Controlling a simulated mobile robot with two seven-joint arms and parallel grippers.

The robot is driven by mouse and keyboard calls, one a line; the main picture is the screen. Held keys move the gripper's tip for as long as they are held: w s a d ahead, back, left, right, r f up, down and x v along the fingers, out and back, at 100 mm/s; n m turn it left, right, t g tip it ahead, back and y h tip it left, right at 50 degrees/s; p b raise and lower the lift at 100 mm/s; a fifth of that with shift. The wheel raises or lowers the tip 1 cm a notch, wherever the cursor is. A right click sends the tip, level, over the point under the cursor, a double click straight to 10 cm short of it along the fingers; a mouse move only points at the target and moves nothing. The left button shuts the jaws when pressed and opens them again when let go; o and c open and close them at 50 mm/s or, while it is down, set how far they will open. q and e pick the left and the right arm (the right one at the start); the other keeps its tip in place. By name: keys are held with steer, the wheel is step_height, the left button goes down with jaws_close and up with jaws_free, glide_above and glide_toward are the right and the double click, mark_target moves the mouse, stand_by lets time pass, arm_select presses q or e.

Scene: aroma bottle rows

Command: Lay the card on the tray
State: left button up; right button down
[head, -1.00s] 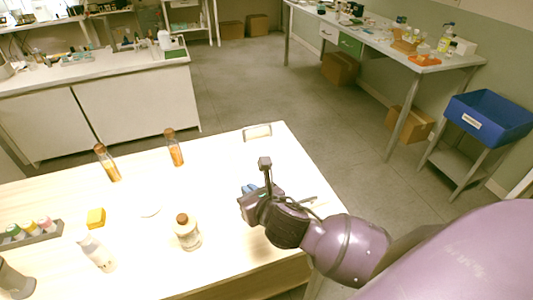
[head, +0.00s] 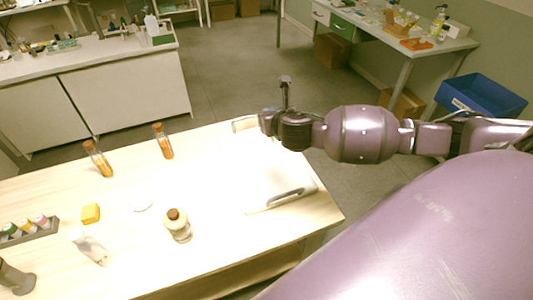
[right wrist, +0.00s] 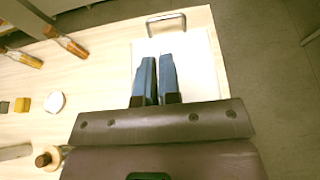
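The white tray (head: 262,160) lies at the right end of the table, with a handle at its back and front edges. It is washed out by glare. I cannot make out the card in either view; it may be lost against the bright tray. My right gripper (right wrist: 158,57) is over the tray in the right wrist view, its blue fingers pointing toward the back handle (right wrist: 166,20). A narrow gap shows between the fingers and I see nothing clearly held. In the head view its fingers are hidden by the arm. My left gripper is out of view.
Two corked amber vials (head: 98,158) (head: 163,141) stand at the back.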

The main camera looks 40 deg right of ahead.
step_height(320, 180, down, 18)
steer(key=shift+f, duration=0.15)
steer(key=shift+a+f, duration=0.1)
stand_by(0.3)
steer(key=shift+f, duration=0.15)
steer(key=c, duration=1.3)
jaws_free()
steer(key=shift+s+r, duration=0.1)
steer(key=shift+r, duration=0.15)
steer(key=v, duration=1.1)
steer(key=shift+s+r, duration=0.2)
steer(key=shift+s, duration=0.15)
